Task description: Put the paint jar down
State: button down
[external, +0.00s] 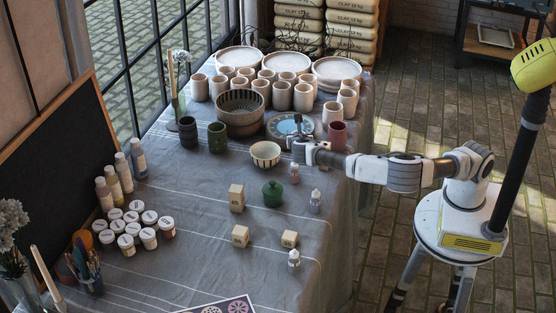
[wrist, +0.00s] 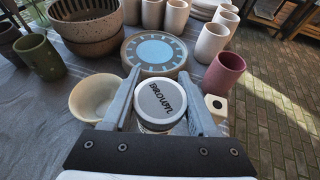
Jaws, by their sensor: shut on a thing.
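A round paint jar with a white lid marked BROWN (wrist: 160,101) sits between the fingers of my gripper (wrist: 163,105) in the wrist view. The gripper is shut on it and the lid faces up. In the external view my gripper (external: 298,149) is over the table, just in front of the plate with a pale blue middle (external: 285,127). That plate lies beyond the jar in the wrist view (wrist: 154,50). The gripper largely hides the jar in the external view, and I cannot tell whether the jar touches the table.
A cream bowl (wrist: 94,96) is close on the left and a maroon cup (wrist: 224,74) is on the right. Several lidded jars (external: 129,229) stand at the table's left. Wooden cubes (external: 236,198) and a green pot (external: 272,193) stand in front. Pale cups crowd the back.

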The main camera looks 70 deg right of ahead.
jog(key=w+a+f+n+t+y+b, duration=0.1)
jog(key=w+a+n+t+y+b, duration=0.3)
jog(key=a, duration=0.9)
jog(key=w+a+n+t+y+b, duration=0.1)
jog(key=w+a+n+t+y, duration=0.25)
jog(key=a, duration=0.85)
jog(key=shift+n+t+h, duration=0.25)
jog(key=shift+n, duration=0.6)
jog(key=f, duration=0.2)
jog(key=s+f+b, duration=0.1)
jog(key=f, duration=0.1)
jog(key=f+b, duration=0.1)
jog(key=f, duration=0.1)
jog(key=shift+s+a, duration=0.25)
jog(key=shift+s, duration=0.05)
jog(key=shift+f+b, duration=0.9)
jog(key=shift+f, duration=1.1)
jog(key=shift+f, duration=0.15)
jog(key=shift+c, duration=2.2)
grip_release()
